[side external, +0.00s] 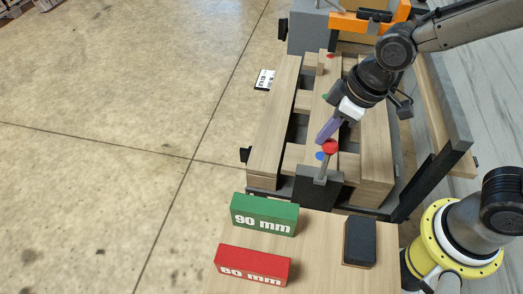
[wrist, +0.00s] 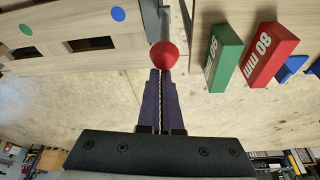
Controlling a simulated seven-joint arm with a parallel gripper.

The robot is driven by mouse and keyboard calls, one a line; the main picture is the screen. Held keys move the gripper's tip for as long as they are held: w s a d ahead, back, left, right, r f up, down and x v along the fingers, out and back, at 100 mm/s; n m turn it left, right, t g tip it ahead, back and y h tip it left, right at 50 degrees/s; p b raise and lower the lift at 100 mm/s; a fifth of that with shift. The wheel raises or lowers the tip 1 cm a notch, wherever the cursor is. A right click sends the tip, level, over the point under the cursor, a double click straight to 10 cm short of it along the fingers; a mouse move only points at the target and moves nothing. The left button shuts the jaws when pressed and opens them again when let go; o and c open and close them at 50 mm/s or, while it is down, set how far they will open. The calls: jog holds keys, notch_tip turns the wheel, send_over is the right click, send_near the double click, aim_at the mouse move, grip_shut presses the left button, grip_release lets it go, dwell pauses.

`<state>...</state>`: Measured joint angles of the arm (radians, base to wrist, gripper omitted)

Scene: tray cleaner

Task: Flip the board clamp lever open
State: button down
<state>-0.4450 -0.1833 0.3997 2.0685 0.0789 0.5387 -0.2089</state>
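The board clamp lever is a grey rod (side external: 323,167) with a red ball knob (side external: 330,147). It rises from a dark clamp block (side external: 318,186) at the near end of the wooden pallet (side external: 275,125). My gripper (side external: 322,141) has purple fingers pointing down, with the tips just beside the red knob. In the wrist view the knob (wrist: 163,55) sits right at the fingertips (wrist: 161,72), beyond them and not between them. The fingers are together with only a thin line between them. Whether they touch the knob I cannot tell.
A green 90 mm block (side external: 265,214), a red 80 mm block (side external: 252,265) and a dark pad (side external: 359,241) lie on the wooden table (side external: 318,260) in front. A dark upright frame (side external: 435,175) stands right of the pallet.

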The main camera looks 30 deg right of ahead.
jog(key=shift+s+d+f, duration=0.2)
jog(key=shift+s+f, duration=0.1)
jog(key=shift+s, duration=0.05)
jog(key=shift+w, duration=0.1)
jog(key=w+a+r, duration=0.1)
jog(key=w+a, duration=0.2)
jog(key=w, duration=0.1)
jog(key=s+d+r, duration=0.3)
jog(key=s+r, duration=0.1)
jog(key=r, duration=0.5)
jog(key=shift+s+d, duration=0.2)
jog(key=shift+d, duration=0.1)
